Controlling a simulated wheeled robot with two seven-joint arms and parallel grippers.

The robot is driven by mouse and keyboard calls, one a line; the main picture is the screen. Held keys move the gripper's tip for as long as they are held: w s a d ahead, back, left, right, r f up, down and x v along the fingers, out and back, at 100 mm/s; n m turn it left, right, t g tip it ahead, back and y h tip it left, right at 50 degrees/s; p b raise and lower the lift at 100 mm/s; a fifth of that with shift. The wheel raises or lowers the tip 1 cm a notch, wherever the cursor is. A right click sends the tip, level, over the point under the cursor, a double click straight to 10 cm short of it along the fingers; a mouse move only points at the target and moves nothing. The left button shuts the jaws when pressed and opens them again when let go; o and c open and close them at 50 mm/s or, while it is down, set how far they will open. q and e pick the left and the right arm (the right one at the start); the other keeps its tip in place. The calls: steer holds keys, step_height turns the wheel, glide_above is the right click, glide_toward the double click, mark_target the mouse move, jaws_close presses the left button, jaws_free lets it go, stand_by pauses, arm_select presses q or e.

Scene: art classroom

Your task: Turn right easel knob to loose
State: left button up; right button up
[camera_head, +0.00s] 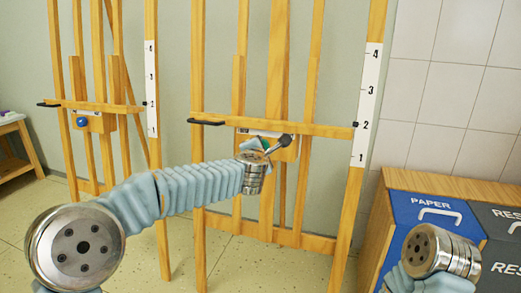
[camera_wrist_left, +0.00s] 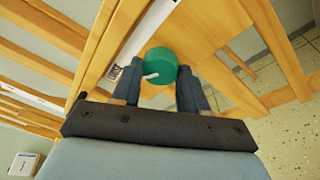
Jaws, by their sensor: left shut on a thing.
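The right easel (camera_head: 280,60) is a light wood frame with a crossbar. Its knob (camera_wrist_left: 162,62) is green and round with a small white pointer mark, which points left in the left wrist view. My left gripper (camera_wrist_left: 160,72) has a dark finger on each side of the knob and is shut on it. In the head view my left arm reaches across to the easel's crossbar, and the left gripper (camera_head: 272,148) mostly hides the knob there. My right arm shows at the lower right, but its gripper is out of view.
A second easel (camera_head: 97,60) with a blue knob (camera_head: 81,122) stands to the left. White scales with numbers (camera_head: 366,105) run along the easel posts. A wooden bin cabinet with a blue PAPER front (camera_head: 425,212) stands at the right. The floor (camera_head: 120,235) between is clear.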

arm_select(q)
steer(key=o, duration=1.1)
steer(key=shift+c, duration=0.2)
steer(key=shift+s, duration=0.1)
steer(key=b+v, duration=0.1)
steer(key=v, duration=1.2)
steer(key=shift+s, duration=0.3)
